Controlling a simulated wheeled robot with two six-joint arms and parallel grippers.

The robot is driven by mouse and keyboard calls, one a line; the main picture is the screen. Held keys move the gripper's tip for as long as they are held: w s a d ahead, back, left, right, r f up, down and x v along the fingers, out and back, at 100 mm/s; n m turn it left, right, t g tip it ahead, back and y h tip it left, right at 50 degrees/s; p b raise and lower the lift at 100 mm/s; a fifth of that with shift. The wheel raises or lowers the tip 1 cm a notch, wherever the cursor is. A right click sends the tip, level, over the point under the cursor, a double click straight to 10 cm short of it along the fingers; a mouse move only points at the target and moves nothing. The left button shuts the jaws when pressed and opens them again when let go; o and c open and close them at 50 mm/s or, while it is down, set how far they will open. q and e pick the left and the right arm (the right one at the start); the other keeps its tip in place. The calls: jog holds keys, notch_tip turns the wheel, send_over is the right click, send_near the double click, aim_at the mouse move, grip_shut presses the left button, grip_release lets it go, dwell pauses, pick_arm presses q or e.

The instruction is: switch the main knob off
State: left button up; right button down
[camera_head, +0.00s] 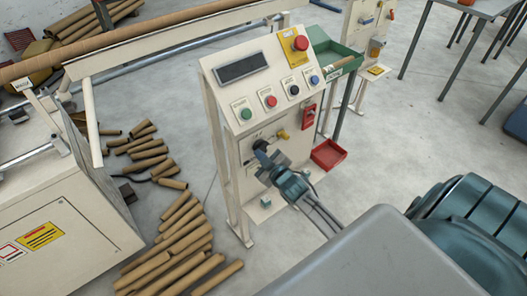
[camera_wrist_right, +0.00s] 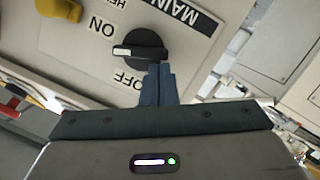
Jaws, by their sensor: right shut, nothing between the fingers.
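The main knob (camera_wrist_right: 140,48) is a black round rotary switch with a raised bar on the control panel. In the right wrist view its bar lies about level, with its pale-marked end at the left, between the printed words ON and OFF. My right gripper (camera_wrist_right: 159,70) is shut and empty. Its fingertips are at the right end of the bar; I cannot tell whether they touch it. In the head view my right gripper (camera_head: 265,162) is at the lower panel of the console and mostly hides the knob. My left gripper is not in view.
The console (camera_head: 228,100) carries coloured buttons and a red emergency stop (camera_head: 301,43) above. A yellow knob (camera_head: 283,134) and a red switch (camera_head: 308,117) sit near my right gripper. A red bin (camera_head: 328,154) is at the right; cardboard tubes (camera_head: 180,245) lie on the floor.

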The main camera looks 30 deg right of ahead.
pick_arm(q)
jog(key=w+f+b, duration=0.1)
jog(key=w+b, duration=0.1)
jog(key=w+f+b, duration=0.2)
jog(key=b, duration=0.1)
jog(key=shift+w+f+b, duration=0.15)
jog(key=shift+b, duration=0.15)
pick_arm(e)
notch_tip(320, 180, down, 2)
jog(key=n, duration=0.3)
jog(key=n+t+h, duration=0.1)
jog(key=n, duration=0.1)
jog(key=shift+a+n+h, duration=0.1)
jog(key=shift+n+h, duration=0.2)
jog(key=shift+n, duration=0.1)
